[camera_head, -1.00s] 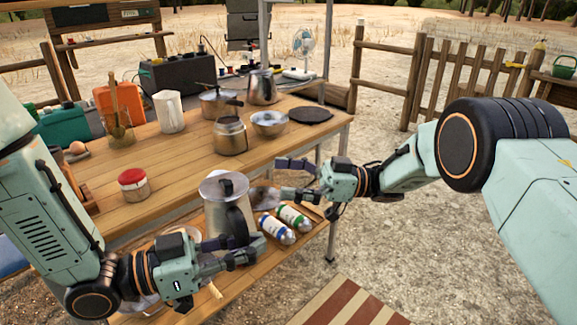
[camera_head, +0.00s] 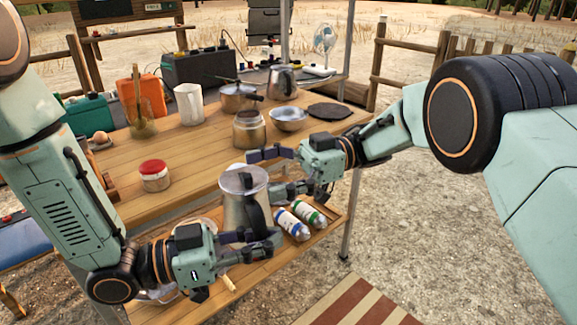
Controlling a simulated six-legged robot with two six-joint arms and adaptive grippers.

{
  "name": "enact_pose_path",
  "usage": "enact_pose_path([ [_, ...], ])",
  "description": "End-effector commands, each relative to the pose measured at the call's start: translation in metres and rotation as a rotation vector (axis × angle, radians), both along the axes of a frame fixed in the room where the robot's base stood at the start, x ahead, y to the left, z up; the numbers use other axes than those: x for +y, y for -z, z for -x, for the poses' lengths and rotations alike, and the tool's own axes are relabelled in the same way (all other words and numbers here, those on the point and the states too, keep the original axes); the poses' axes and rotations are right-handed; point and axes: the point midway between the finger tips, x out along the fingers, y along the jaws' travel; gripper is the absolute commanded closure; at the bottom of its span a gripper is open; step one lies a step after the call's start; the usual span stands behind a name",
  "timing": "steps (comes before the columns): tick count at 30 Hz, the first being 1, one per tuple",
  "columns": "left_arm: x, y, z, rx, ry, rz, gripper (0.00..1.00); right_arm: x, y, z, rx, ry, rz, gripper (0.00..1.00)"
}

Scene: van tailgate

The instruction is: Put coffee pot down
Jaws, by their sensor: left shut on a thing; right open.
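The coffee pot (camera_head: 238,206) is a steel pot with a flat lid, a dark knob and a black handle, in the middle of the head view. It is upright, in front of the table edge and over the lower shelf; whether its base touches the shelf is hidden. My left gripper (camera_head: 256,242) is shut on its black handle from the lower left. My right gripper (camera_head: 266,172) is open, with its fingers pointing left at the pot's upper right side. I cannot tell whether they touch it.
The wooden tabletop (camera_head: 200,165) has bare room around a red-lidded jar (camera_head: 154,176). Two bottles (camera_head: 293,224) lie on the lower shelf (camera_head: 262,272).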

Motion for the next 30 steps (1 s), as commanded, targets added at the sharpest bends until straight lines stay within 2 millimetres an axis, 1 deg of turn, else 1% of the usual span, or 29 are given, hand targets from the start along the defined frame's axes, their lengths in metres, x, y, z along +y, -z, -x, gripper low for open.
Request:
enact_pose_path([
  [1, 0.000, -0.001, 0.000, -0.003, 0.000, 0.001, 1.00, 0.007, 0.001, 0.005, 0.001, -0.002, 0.003, 0.03],
  [3, 0.000, -0.001, 0.000, -0.003, 0.000, 0.001, 1.00, 0.016, 0.000, 0.009, 0.000, -0.002, 0.001, 0.03],
  [9, 0.000, -0.001, 0.000, -0.003, 0.000, 0.001, 1.00, 0.030, 0.000, 0.017, 0.000, 0.001, 0.001, 0.03],
  [20, 0.000, -0.001, 0.000, -0.003, 0.000, 0.001, 1.00, 0.033, 0.000, 0.018, 0.000, 0.002, 0.000, 0.04],
  [30, 0.000, -0.001, 0.000, -0.003, 0.000, 0.001, 1.00, 0.033, 0.000, 0.018, 0.000, 0.002, 0.000, 0.32],
])
